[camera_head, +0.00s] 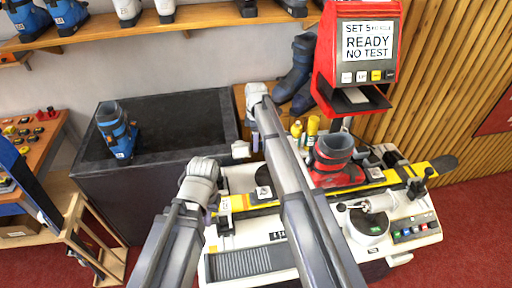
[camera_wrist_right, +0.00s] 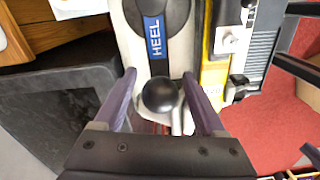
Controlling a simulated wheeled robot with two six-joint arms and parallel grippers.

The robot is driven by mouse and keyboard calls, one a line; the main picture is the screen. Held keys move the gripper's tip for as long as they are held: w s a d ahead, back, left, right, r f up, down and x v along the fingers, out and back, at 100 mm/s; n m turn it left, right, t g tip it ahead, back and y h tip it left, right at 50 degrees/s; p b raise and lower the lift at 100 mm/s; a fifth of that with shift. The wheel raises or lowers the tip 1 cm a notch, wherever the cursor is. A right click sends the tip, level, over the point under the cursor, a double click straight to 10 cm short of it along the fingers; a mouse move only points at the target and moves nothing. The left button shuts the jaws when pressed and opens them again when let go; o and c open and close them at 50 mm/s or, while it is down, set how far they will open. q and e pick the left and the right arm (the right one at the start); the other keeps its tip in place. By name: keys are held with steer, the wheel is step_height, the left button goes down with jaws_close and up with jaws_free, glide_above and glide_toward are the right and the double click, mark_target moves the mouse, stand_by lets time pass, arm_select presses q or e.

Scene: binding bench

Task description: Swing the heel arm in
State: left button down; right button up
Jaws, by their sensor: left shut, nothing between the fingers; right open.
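My left gripper (camera_head: 209,214) is shut and empty, low over the machine's left edge.
A grey and red boot (camera_head: 333,148) stands on the machine under a red display (camera_head: 358,50) reading READY NO TEST. A dark bin (camera_head: 170,105) holding a blue boot (camera_head: 117,130) stands to the left. Yellow bottles (camera_head: 312,127) stand behind the machine.

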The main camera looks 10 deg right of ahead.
steer(key=shift+f, duration=0.4)
steer(key=shift+r, duration=0.1)
jaws_close()
stand_by(1.1)
